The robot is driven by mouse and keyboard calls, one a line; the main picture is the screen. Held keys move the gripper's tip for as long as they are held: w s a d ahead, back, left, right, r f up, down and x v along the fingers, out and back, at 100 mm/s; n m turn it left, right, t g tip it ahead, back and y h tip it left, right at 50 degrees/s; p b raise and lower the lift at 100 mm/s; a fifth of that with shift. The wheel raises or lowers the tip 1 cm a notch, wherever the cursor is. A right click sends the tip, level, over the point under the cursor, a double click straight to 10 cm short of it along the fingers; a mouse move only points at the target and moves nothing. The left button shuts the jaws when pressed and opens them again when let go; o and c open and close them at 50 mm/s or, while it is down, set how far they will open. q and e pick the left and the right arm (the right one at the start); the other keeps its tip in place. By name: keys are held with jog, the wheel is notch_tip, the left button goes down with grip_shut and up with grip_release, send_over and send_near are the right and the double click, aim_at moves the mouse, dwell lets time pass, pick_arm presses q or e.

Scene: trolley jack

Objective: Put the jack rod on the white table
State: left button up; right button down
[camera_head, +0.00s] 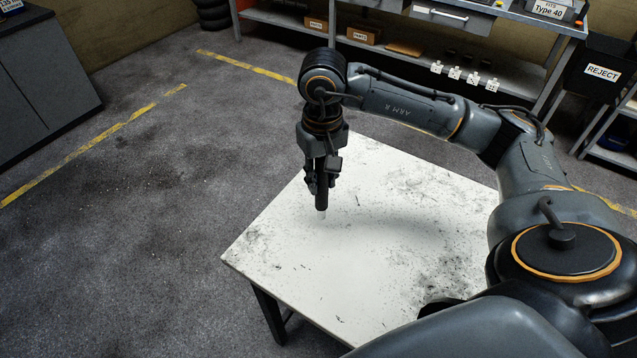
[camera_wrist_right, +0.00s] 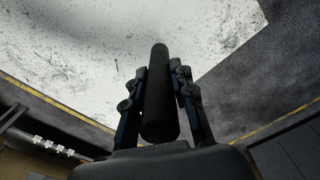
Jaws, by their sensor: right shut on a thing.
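The jack rod (camera_wrist_right: 158,95) is a dark cylinder between the fingers of my right gripper (camera_wrist_right: 160,90) in the right wrist view. My right gripper is shut on it. In the head view my right gripper (camera_head: 321,178) points down over the white table (camera_head: 400,250). The rod (camera_head: 321,200) hangs roughly upright below the fingers, with a pale tip at its lower end. I cannot tell whether the tip touches the tabletop. The table is white with dark smudges, and nothing lies on its visible top. My left gripper is not in view.
A shelf unit (camera_head: 440,75) with boxes and small white blocks stands at the back. A dark REJECT bin (camera_head: 600,75) is at the back right. A grey cabinet (camera_head: 40,80) is at the left. Open floor (camera_head: 150,240) lies left of the table.

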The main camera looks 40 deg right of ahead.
jog(key=shift+w+f, duration=0.35)
jog(key=shift+f, duration=0.05)
jog(key=shift+w+d+f, duration=0.1)
jog(key=shift+w+f, duration=0.05)
jog(key=shift+f, duration=0.65)
jog(key=shift+w+f, duration=0.2)
jog(key=shift+f, duration=0.55)
jog(key=shift+w+d+f, duration=0.1)
jog(key=shift+w+f, duration=0.05)
jog(key=shift+f, duration=0.65)
jog(key=c, duration=1.1)
grip_release()
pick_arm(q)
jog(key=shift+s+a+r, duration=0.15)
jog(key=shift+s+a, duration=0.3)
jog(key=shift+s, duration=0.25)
pick_arm(e)
jog(key=shift+r, duration=0.1)
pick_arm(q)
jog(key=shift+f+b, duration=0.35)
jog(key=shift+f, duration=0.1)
pick_arm(e)
notch_tip(320, 180, up, 12)
jog(key=shift+r, duration=0.15)
